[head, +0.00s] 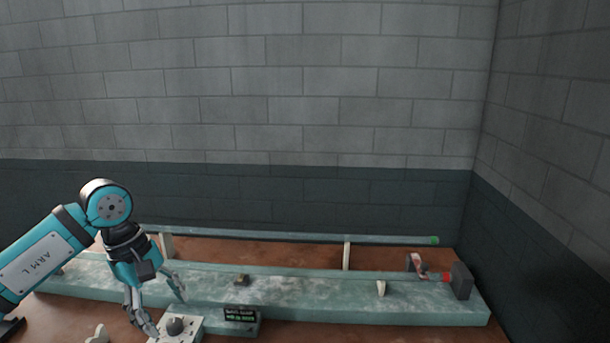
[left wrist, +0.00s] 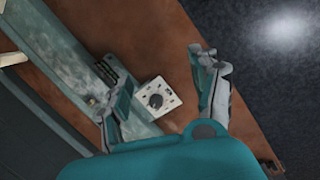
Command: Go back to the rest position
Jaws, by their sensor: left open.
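My left gripper (head: 164,308) is open and empty, with its fingers pointing down just above and beside a white control box (head: 180,327) with a dark round knob. In the left wrist view the open fingers of my left gripper (left wrist: 168,100) spread to either side of the control box (left wrist: 167,105), which sits a little beyond them. I cannot tell in the head view whether a fingertip touches the box. My right gripper does not show in either view.
A long pale green bench (head: 320,296) lies on the brown table (head: 300,252). A dark block with a red part (head: 461,281) is at the bench's right end.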

